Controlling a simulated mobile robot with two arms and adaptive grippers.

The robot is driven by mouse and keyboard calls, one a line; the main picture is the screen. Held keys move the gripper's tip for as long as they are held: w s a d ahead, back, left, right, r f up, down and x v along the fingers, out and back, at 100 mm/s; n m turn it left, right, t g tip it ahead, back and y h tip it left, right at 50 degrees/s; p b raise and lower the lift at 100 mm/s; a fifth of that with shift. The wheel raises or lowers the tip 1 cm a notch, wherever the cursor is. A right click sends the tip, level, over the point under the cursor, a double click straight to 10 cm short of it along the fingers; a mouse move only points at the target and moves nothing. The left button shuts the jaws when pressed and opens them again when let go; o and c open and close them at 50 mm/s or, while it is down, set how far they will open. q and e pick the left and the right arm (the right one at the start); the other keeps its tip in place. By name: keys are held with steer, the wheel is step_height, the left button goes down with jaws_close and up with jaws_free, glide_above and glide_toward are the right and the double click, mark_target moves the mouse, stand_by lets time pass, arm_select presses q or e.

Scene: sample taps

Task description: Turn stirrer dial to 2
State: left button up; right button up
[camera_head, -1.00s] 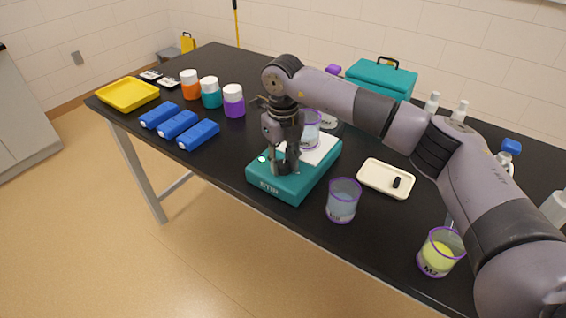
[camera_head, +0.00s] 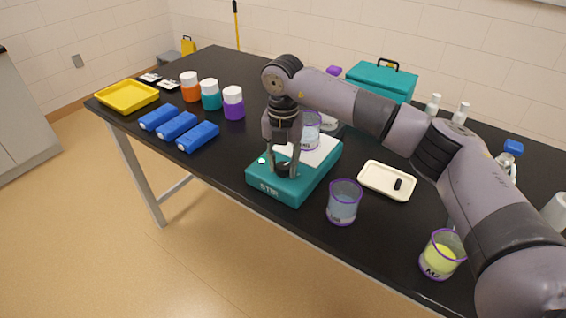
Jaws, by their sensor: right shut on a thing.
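The teal stirrer (camera_head: 309,186) stands near the front edge of the black table, with its "STIR" label facing front. A beaker (camera_head: 309,131) with a purple rim stands on its white top plate (camera_head: 325,151). The black stirrer dial (camera_head: 283,170) is on the front part of the stirrer. My right gripper (camera_head: 282,171) points down over the stirrer, shut on the dial with a finger on either side. The fingers partly cover the dial, and its number setting cannot be read. My left gripper does not show.
A beaker with bluish liquid (camera_head: 343,203) stands right of the stirrer, close to it. A cream tray (camera_head: 370,182) holds a small black piece. A beaker of yellow liquid (camera_head: 440,256) is near the front edge. Blue blocks (camera_head: 177,125) and lidded jars (camera_head: 234,104) stand left.

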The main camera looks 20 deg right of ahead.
mark_target(283, 166)
steer(key=shift+r+m, duration=0.1)
steer(key=shift+m, duration=0.2)
steer(key=o, duration=1.2)
step_height(283, 166, up, 12)
steer(key=shift+f, duration=0.1)
stand_by(0.5)
